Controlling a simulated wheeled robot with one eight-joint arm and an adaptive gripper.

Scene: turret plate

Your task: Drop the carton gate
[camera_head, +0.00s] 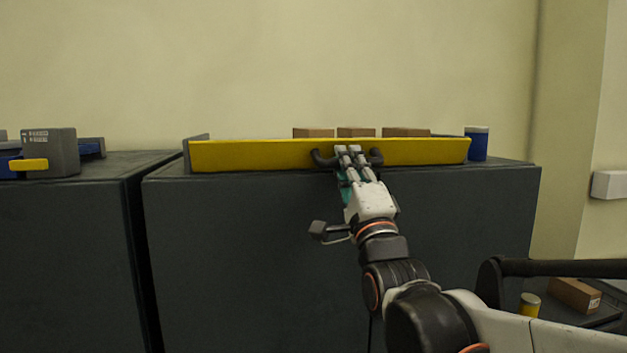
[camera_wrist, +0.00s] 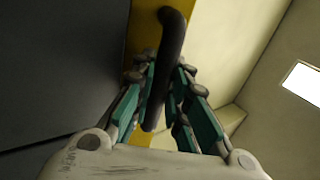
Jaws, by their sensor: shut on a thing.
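The carton gate is a long yellow panel (camera_head: 250,155) standing upright along the front edge of a dark cabinet top. Its black bar handle (camera_head: 322,159) sits right of the panel's middle. My gripper (camera_head: 347,152) reaches up from below and is shut on the handle. In the wrist view, the teal-lined fingers of my gripper (camera_wrist: 160,98) lie on both sides of the black handle (camera_wrist: 172,45), with the yellow panel (camera_wrist: 145,35) behind it. The lower end of the handle is partly hidden by the fingers.
Several brown cartons (camera_head: 313,133) show above the panel, behind it. A blue can (camera_head: 477,143) stands at its right end. The dark cabinet (camera_head: 240,240) is below. A grey device (camera_head: 50,152) sits on the left cabinet. A yellow can (camera_head: 529,306) and carton (camera_head: 575,294) are lower right.

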